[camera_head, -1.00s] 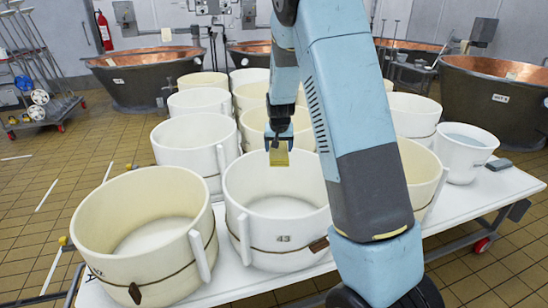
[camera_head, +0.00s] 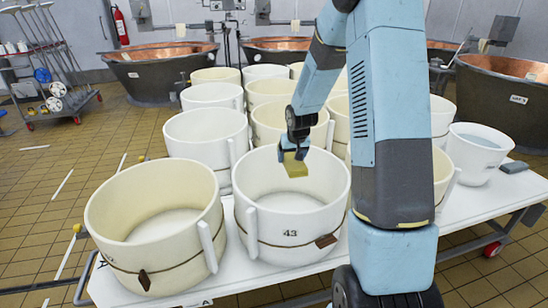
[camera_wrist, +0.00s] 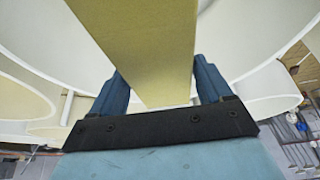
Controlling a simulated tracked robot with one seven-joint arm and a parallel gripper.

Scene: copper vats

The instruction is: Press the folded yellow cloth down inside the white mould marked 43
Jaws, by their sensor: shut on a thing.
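The white mould marked 43 (camera_head: 290,235) stands upright at the front of the white table, open at the top and empty inside as far as I see. My gripper (camera_head: 294,154) is shut on the folded yellow cloth (camera_head: 295,167), which hangs below the fingers over the mould's opening, near its back rim. I cannot tell how far it dips below the rim. In the wrist view the cloth (camera_wrist: 145,45) fills the space between my two blue finger pads (camera_wrist: 160,85). The mould's bottom is mostly in view in the head view, with no cloth on it.
Another white mould (camera_head: 155,265) stands close on the left, and several more stand behind on the table (camera_head: 470,208). A white bucket of liquid (camera_head: 475,155) and a dark block (camera_head: 514,167) are at the right. Copper vats (camera_head: 160,75) line the back wall.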

